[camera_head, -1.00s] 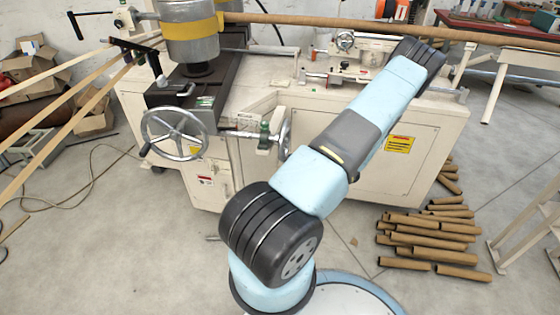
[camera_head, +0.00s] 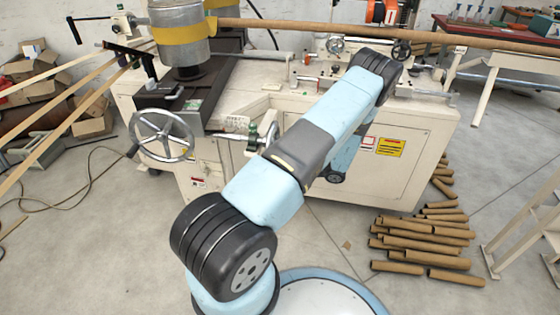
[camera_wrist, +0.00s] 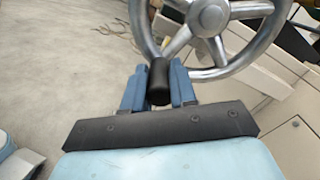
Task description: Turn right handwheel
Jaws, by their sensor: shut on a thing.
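The right handwheel (camera_head: 270,139) shows nearly edge-on in the head view, partly covered by my arm. In the wrist view a silver spoked handwheel (camera_wrist: 207,68) fills the upper middle, cut off by the top edge. Its black handle (camera_wrist: 160,82) stands between the two blue fingers of my gripper (camera_wrist: 159,80), which is shut on it. In the head view my gripper is hidden behind my arm. Another silver handwheel (camera_head: 162,136) with a dark handle is fully visible on the machine's left.
The cream machine cabinet (camera_head: 400,175) stands behind my arm. Several cardboard tubes (camera_head: 425,240) lie on the floor at right. A pale frame (camera_head: 525,235) stands at the right edge. Bare concrete floor lies in front of the machine.

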